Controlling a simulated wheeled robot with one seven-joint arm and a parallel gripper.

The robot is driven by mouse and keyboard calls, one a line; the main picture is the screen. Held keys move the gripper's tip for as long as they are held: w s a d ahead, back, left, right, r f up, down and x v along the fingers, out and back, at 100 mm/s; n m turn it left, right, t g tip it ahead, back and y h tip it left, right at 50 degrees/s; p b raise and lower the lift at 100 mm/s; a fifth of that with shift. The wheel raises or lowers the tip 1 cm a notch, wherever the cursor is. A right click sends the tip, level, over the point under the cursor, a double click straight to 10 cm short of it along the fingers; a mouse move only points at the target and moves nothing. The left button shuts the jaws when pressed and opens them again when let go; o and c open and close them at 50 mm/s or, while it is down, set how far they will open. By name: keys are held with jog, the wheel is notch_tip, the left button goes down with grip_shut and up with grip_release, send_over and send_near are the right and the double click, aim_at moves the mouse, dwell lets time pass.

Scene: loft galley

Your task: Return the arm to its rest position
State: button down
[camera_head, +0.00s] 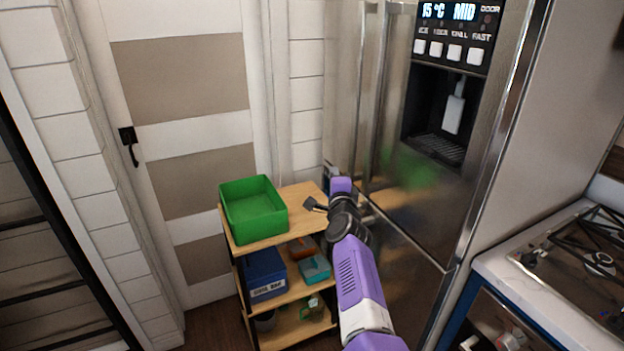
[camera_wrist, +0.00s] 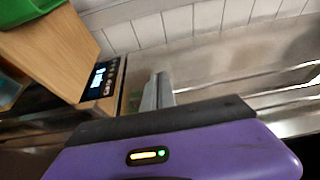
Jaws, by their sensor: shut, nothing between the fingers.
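My purple and white arm reaches forward from the bottom of the head view. My gripper (camera_head: 312,204) is dark and sits at the arm's far end, beside the right part of the wooden shelf's top, with the fridge close on its right. Its grey fingers (camera_wrist: 159,90) show in the wrist view, pressed together with nothing between them. I cannot tell whether the gripper touches the shelf or the fridge.
A green bin (camera_head: 253,210) stands on the wooden shelf unit (camera_head: 300,212). A blue bin (camera_head: 264,272) and small items sit on its lower boards. The steel fridge (camera_head: 400,205) stands close on the right, a stove (camera_head: 590,255) farther right. A door (camera_head: 185,85) is behind.

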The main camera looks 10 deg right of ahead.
jog(key=s+a, duration=0.2)
jog(key=a, duration=0.4)
notch_tip(320, 180, up, 4)
jog(key=d+n, duration=0.1)
jog(key=d, duration=0.1)
jog(key=s+d+f+n+t+h, duration=0.1)
jog(key=s+d+f+n+t, duration=0.1)
jog(key=s+d+n, duration=0.55)
jog(key=s+d+f+n+t+h, duration=0.1)
jog(key=s+d+f+n, duration=0.3)
jog(key=s, duration=0.7)
jog(key=s+a+f+n+g+y, duration=0.1)
jog(key=s+a+f+n+g, duration=0.1)
jog(key=s, duration=2.3)
jog(key=s+a+f+n+g+y, duration=0.2)
jog(key=s+f+n+g, duration=0.1)
jog(key=s, duration=2.3)
jog(key=shift+s+a+n+g+y+p, duration=0.15)
jog(key=shift+s+n+g+y+p, duration=0.2)
jog(key=shift+n+g, duration=0.35)
